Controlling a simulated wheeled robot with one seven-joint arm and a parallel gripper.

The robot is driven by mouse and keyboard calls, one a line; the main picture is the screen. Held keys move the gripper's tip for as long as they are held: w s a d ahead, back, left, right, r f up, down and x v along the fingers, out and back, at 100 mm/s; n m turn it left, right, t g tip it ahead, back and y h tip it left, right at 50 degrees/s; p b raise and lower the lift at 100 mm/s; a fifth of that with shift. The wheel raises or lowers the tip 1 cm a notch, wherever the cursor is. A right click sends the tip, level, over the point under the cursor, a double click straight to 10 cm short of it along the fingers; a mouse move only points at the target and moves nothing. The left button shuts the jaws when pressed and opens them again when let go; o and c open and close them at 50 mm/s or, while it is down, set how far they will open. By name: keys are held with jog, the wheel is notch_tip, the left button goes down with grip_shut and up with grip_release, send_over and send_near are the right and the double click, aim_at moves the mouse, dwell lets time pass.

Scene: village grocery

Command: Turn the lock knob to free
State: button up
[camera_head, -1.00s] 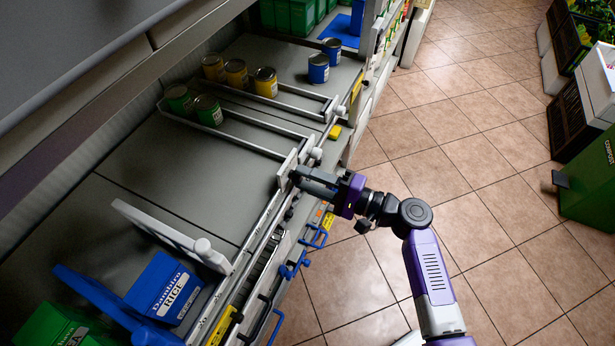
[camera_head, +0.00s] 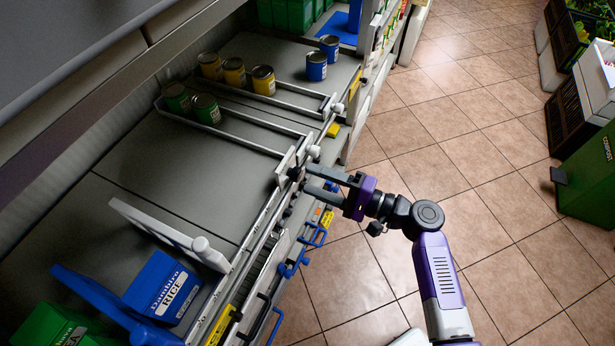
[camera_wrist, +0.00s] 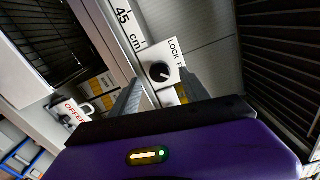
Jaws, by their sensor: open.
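The lock knob (camera_wrist: 159,72) is a round black dial on a white plate (camera_wrist: 152,55) in the wrist view. The plate reads "LOCK" with a letter "F" beside it, the rest being cut off or hidden. A small white mark shows on the knob, toward its lower right. My gripper (camera_wrist: 160,76) is open, with one finger on either side of the knob as seen from the wrist; contact cannot be told. In the head view my gripper (camera_head: 307,180) points at the shelf's front rail, just right of a small dark part at a divider's end.
A shelf divider (camera_head: 285,165) ends at the front rail. Green, yellow and blue cans (camera_head: 235,72) stand farther back. A blue rice box (camera_head: 160,290) and a white pusher (camera_head: 165,230) are at lower left. Blue handles (camera_head: 290,268) jut below the rail.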

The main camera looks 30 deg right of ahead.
jog(key=shift+v, duration=2.6)
